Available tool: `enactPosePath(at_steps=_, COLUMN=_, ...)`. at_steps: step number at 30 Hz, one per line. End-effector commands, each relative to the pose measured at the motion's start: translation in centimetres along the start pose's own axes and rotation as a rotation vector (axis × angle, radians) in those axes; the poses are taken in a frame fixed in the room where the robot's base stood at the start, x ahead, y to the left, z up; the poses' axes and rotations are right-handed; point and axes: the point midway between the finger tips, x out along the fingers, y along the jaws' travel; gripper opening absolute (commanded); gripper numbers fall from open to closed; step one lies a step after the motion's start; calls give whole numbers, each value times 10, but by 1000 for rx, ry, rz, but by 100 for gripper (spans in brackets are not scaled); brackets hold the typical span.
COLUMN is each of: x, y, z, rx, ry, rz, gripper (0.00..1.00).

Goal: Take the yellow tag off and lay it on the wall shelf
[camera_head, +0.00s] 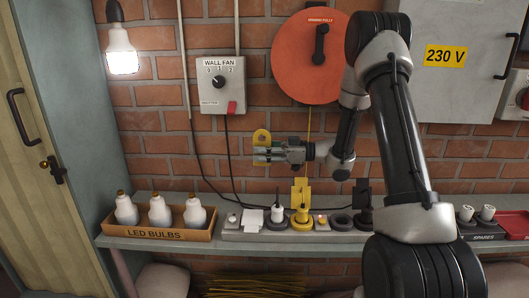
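A yellow tag (261,135) with a round hole near its top shows at my gripper's fingers, in front of the brick wall. My gripper (266,153) points left, and its fingers appear shut on the tag. The fingers hide part of the tag. Gripper and tag are in the air above the grey-green wall shelf (160,243) and below the wall fan box. On the shelf, a power strip (232,236) holds a yellow plug (301,205) with a yellow cord, next to other dark and white plugs.
A box of LED bulbs (157,234) stands at the shelf's left end, and a spares tray (484,236) at the right. The wall fan box (221,84), red-orange disc (309,56) and 230 V cabinet (455,85) are on the wall.

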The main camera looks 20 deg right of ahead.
Motion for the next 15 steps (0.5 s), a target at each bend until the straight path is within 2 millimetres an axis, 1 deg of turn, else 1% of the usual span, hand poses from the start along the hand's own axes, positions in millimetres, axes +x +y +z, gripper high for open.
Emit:
enactPosePath(at_steps=1, x=0, y=0, z=0, rx=0, ry=0, rz=0, gripper=25)
enactPosePath(at_steps=5, x=0, y=0, z=0, rx=0, ry=0, rz=0, gripper=1)
enactPosePath(at_steps=6, x=0, y=0, z=0, rx=0, ry=0, rz=0, gripper=0)
enactPosePath(at_steps=15, x=0, y=0, z=-1, rx=0, ry=0, rz=0, gripper=0)
